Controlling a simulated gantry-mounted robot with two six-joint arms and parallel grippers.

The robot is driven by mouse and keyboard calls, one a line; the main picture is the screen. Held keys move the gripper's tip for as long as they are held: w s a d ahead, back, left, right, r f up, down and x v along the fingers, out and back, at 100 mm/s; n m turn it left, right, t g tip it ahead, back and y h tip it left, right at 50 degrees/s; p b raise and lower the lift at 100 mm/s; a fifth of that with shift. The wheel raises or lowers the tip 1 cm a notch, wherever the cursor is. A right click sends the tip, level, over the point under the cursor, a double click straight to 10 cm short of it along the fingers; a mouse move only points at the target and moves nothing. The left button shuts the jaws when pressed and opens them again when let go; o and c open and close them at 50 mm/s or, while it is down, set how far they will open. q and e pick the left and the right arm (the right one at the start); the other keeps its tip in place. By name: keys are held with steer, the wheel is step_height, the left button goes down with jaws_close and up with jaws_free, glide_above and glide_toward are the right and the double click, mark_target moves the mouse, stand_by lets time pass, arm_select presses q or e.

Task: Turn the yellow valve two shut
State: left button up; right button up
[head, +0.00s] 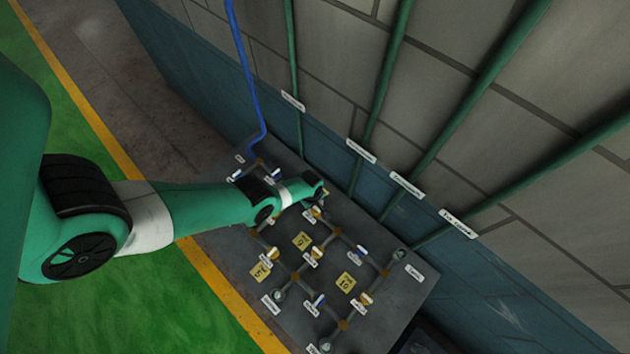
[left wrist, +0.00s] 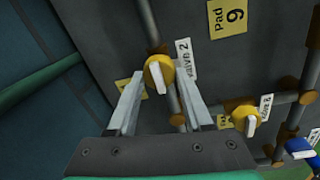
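The yellow valve two (left wrist: 158,73) is a round yellow knob with a pale handle bar, on a grey pipe beside a white "Valve 2" label (left wrist: 186,60). The bar points roughly along the pipe in the left wrist view. My left gripper (left wrist: 161,80) is open, with one finger on each side of the knob near its tips. I cannot tell whether either finger touches it. In the head view my left gripper (head: 321,193) is over the upper part of the panel and largely hides this valve. My right gripper is in neither view.
The grey panel (head: 385,325) carries pipes, several other valves and yellow pad signs (head: 303,241). Another yellow valve (left wrist: 245,117) and a blue valve (left wrist: 303,148) sit to the right in the left wrist view. Green pipes (head: 385,75) run up the wall behind.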

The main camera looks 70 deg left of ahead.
arm_select(q)
jaws_close()
steer(key=shift+m, duration=0.4)
steer(key=m, duration=0.2)
steer(key=shift+f+m+b, duration=0.1)
steer(key=shift+m+b, duration=0.2)
steer(key=shift+b, duration=0.05)
steer(key=m, duration=0.3)
steer(key=shift+w+a+m, duration=0.1)
steer(key=shift+m, duration=0.2)
steer(key=m+b, duration=0.1)
steer(key=m, duration=0.4)
steer(key=shift+w+m+h, duration=0.1)
steer(key=shift+m+h, duration=0.2)
steer(key=shift+h, duration=0.1)
steer(key=m, duration=0.5)
steer(key=shift+w+g, duration=0.1)
steer(key=shift+g, duration=0.2)
steer(key=shift+m, duration=0.3)
